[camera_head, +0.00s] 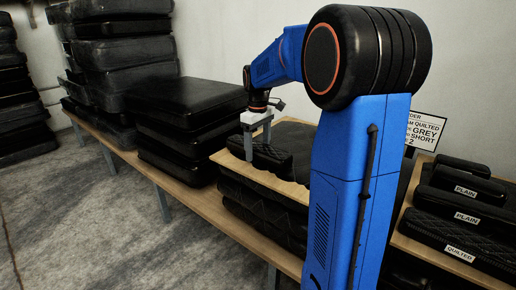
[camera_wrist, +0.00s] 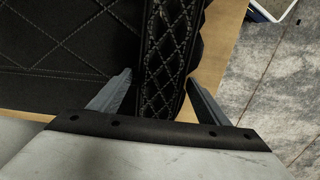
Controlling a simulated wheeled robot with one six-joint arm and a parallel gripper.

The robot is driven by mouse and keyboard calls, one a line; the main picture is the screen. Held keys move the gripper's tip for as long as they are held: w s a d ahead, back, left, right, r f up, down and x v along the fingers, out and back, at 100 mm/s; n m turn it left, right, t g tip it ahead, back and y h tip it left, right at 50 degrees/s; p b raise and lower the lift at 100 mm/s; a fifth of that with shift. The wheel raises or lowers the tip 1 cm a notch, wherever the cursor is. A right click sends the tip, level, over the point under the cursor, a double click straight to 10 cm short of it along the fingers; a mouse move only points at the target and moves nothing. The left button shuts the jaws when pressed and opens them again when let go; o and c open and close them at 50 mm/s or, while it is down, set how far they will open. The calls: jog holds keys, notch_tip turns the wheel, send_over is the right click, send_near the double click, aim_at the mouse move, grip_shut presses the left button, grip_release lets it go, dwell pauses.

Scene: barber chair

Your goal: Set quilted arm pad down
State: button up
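A black quilted arm pad (camera_wrist: 165,60) with light diamond stitching lies between the two fingers of my gripper (camera_wrist: 160,80) in the wrist view. A narrow gap shows beside the left finger, and the right fingertip is very near the pad's edge. In the head view the pad (camera_head: 272,158) appears to rest on a light wooden board (camera_head: 232,166). My gripper (camera_head: 258,136) points down over it, fingers apart on either side. The pad's far end is hidden behind my blue arm. A larger black stitched piece (camera_wrist: 60,45) lies to its left in the wrist view.
Black quilted cushions (camera_head: 262,208) are stacked under the board. Plain black cushions (camera_head: 187,105) stand to the left. At right, a rack (camera_head: 450,263) holds pads labelled PLAIN and QUILTED. A partly hidden sign (camera_head: 426,130) reads QUILTED, GREY, SHORT. Floor (camera_head: 90,215) is clear in front.

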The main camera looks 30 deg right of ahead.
aim_at(258, 145)
notch_tip(258, 145, up, 11)
jog(key=shift+f, duration=0.1)
jog(key=shift+r, duration=0.75)
jog(key=s+a+f+m+t, duration=0.1)
jog(key=s+a+f, duration=0.4)
jog(key=s, duration=0.5)
jog(key=s+a+f+m+t, duration=0.1)
jog(key=s+a+f, duration=0.4)
jog(key=s, duration=0.5)
jog(key=s+a+f+m+t, duration=0.2)
jog(key=s+a+f, duration=0.3)
jog(key=s, duration=0.6)
jog(key=shift+a+f+t, duration=0.25)
jog(key=shift+t, duration=0.15)
